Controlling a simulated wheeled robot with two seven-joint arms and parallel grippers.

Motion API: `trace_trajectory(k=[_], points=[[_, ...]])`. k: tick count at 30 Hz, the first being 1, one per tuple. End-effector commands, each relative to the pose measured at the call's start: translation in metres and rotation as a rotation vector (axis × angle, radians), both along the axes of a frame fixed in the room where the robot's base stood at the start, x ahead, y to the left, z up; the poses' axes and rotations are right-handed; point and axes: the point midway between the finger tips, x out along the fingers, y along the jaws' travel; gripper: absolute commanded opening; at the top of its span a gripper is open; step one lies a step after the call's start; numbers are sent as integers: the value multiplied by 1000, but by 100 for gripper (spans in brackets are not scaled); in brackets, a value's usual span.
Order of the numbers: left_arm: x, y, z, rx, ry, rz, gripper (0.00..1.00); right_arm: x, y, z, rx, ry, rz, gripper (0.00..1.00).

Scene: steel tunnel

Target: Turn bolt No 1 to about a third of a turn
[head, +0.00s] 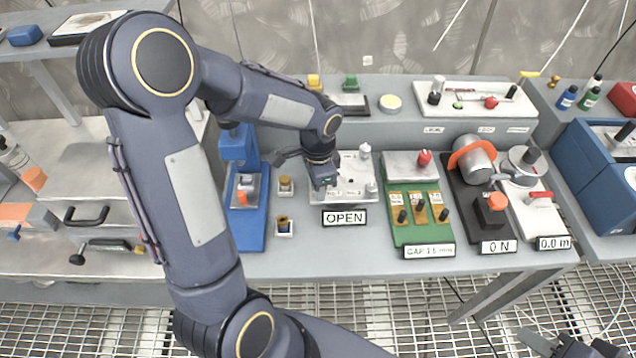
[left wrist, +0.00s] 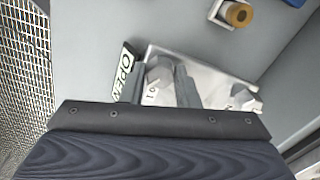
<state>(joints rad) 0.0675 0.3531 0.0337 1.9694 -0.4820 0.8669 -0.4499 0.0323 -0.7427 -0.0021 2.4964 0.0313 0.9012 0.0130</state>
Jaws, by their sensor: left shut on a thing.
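A pale metal plate (head: 352,190) with several upright bolts lies on the grey bench behind a sign reading OPEN. It also shows in the left wrist view (left wrist: 215,88). My left gripper (head: 322,182) reaches down over the plate's left side. In the left wrist view its two fingers stand either side of a hex bolt (left wrist: 160,72) and are shut on it. A small marking that looks like 01 is beside this bolt. Another bolt (left wrist: 245,95) stands free to the right. The arm hides part of the plate in the head view. My right gripper (head: 568,343) is low at the right, fingers apart, away from the bench.
A blue stand (head: 240,165) is left of the plate, with two small square holders (head: 285,186) between. A green gauge panel (head: 415,205) and a black base with an orange-ringed cylinder (head: 474,160) stand to the right. The bench front edge is near the OPEN sign (head: 345,218).

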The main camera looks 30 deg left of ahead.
Motion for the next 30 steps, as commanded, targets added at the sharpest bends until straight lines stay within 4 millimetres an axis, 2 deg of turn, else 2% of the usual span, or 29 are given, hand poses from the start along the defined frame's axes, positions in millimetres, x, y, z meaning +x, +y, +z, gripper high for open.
trace_trajectory(k=[20,21,25,30], points=[[0,1,1,1,-2,-56,5,0,0,1,0,0,0,36],[0,1,1,1,-2,-56,33,0,0,1,0,0,0,36],[0,0,0,1,-2,-56,50,0,0,1,0,0,0,36],[0,0,0,1,-1,-56,50,0,0,1,0,0,0,36]])
